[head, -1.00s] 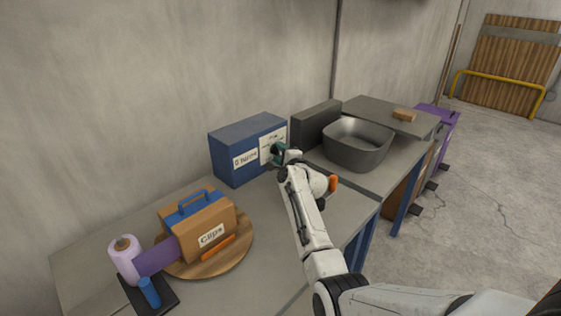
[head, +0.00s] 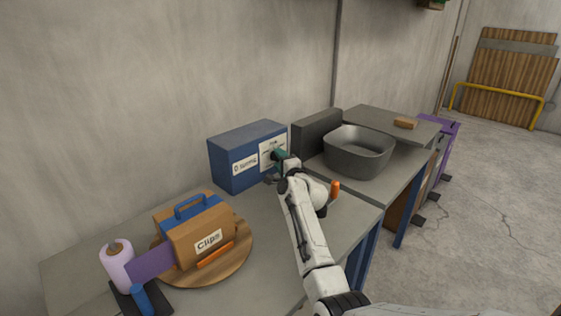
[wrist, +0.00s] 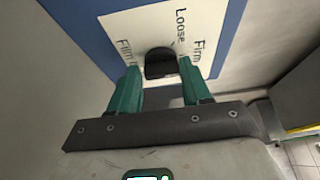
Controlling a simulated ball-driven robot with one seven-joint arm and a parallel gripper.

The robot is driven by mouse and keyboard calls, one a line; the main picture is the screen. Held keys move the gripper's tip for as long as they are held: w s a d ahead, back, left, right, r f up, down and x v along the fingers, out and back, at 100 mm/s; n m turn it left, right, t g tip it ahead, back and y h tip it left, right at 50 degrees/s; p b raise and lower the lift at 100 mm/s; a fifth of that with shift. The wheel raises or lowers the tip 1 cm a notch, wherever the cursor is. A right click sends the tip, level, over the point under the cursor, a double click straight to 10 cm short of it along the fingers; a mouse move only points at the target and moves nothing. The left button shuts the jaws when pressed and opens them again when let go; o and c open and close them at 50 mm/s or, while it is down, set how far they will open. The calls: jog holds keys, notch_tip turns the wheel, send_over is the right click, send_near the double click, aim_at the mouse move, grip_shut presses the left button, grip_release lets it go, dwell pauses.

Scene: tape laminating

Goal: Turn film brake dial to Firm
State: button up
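The film brake dial (wrist: 161,63) is a small black knob on a white label panel (wrist: 133,24) with the words "Film", "Loose" and "Firm". The panel is on the front of a blue box (head: 228,173) at the back of the bench. My gripper (wrist: 159,66) has its two teal fingertips on either side of the dial, with a small gap showing at the left. Whether the right fingertip touches the knob is unclear. In the head view my gripper (head: 279,157) is at the panel and hides the dial. No pointer mark on the dial can be made out.
A wooden round board (head: 242,253) bears a "Clips" case (head: 197,247) and an orange strip. A lilac roll (head: 117,268) stands front left. A grey basin (head: 358,150) and dark block (head: 317,131) are to the right. The bench between board and box is clear.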

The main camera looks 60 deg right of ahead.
jog(key=o, duration=0.3)
jog(key=shift+o, duration=0.2)
jog(key=p+v, duration=0.2)
jog(key=v, duration=0.8)
jog(key=shift+s+a, duration=0.2)
jog(key=shift+s, duration=0.15)
